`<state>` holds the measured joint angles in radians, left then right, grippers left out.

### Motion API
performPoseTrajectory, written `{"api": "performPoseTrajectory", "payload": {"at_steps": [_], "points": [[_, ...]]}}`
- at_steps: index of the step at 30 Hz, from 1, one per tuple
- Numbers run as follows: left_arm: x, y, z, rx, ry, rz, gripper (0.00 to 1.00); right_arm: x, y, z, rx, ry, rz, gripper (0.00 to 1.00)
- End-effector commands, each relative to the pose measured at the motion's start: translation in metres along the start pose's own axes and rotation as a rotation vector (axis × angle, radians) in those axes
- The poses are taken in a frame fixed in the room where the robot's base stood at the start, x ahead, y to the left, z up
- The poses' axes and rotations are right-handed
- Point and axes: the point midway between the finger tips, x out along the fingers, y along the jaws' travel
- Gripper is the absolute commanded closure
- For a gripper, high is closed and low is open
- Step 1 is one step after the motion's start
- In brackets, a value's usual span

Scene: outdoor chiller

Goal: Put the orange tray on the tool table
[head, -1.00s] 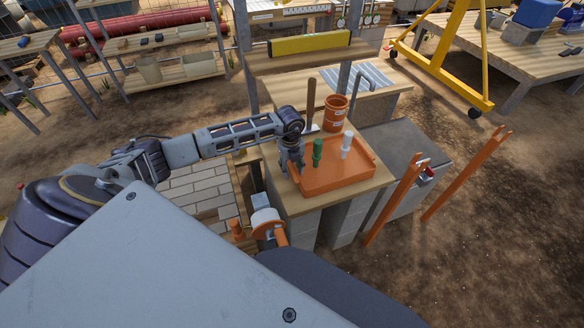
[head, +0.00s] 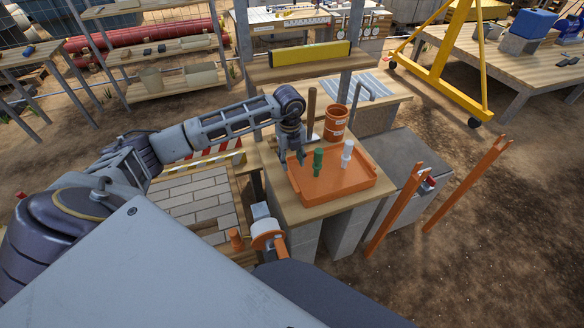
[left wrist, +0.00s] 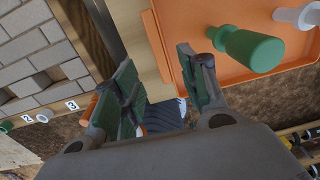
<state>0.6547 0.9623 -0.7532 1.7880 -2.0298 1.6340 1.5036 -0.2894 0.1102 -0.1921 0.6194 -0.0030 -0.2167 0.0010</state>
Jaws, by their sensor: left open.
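The orange tray (head: 335,190) lies flat on a wooden-topped stand (head: 289,208) on grey blocks. A green bottle-like piece (head: 318,161) and a white one (head: 347,153) stand in it. My left gripper (head: 292,158) is open and points down at the tray's left edge. In the left wrist view my left gripper (left wrist: 157,68) has its fingers apart with nothing held; the tray (left wrist: 220,80) shows beyond the right finger, its rim between the fingers. I cannot tell whether they touch it. Of several tables, I cannot tell which is the tool table. My right gripper is not in view.
An orange bucket (head: 336,123) stands behind the tray. A shelf with a yellow level (head: 311,53) is above. Orange posts (head: 396,210) rise at the right. A wooden table (head: 500,62) with a blue box (head: 533,23) stands at the back right, past a yellow frame (head: 440,60).

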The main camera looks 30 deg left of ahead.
Motion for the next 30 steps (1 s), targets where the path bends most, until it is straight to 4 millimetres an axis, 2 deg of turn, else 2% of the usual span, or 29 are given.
{"api": "performPoseTrajectory", "payload": {"at_steps": [6,17,30], "points": [[-0.019,0.000,0.001,-0.001,-0.001,0.000,0.57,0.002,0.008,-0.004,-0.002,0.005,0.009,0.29],[-0.024,0.000,0.000,-0.001,0.000,0.001,0.57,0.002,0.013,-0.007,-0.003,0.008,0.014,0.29],[-0.024,0.000,0.000,-0.001,0.000,0.001,0.57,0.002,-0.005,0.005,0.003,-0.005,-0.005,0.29]]}}
